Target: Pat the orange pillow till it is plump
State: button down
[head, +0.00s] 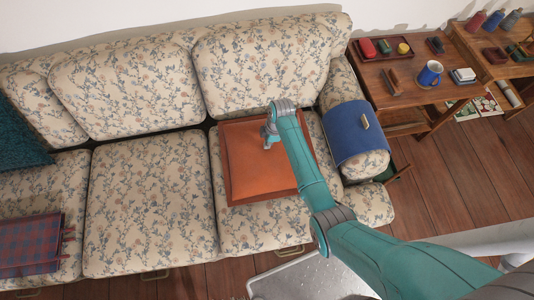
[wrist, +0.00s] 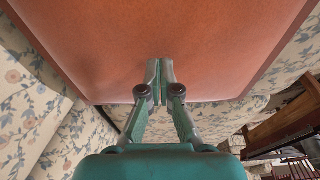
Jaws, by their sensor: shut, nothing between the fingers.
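The orange pillow (head: 245,172) lies on the right seat cushion of the flowered sofa, in front of the backrest. It also fills the upper part of the wrist view (wrist: 160,30). My gripper (head: 270,140) is over the upper right part of the pillow, its fingers pointing down. In the wrist view my gripper (wrist: 159,70) is shut and empty, with its fingertips against or just above the pillow; I cannot tell if they touch. My arm hides the pillow's right part in the head view.
The flowered sofa (head: 150,190) carries a teal pillow (head: 20,132) and a plaid blanket (head: 30,243) at the left. A blue cover (head: 352,132) hangs over its right armrest. A wooden table (head: 400,75) to the right holds a blue mug (head: 430,73) and small items. The middle seat is clear.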

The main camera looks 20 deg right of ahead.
aim_at(267, 152)
jog(key=shift+f, duration=2)
jog(key=shift+s+f, duration=0.25)
jog(key=shift+f, duration=0.05)
jog(key=shift+w+r, duration=0.15)
jog(key=shift+r, duration=1.25)
jog(key=shift+w+r, duration=0.1)
jog(key=shift+r, duration=1.25)
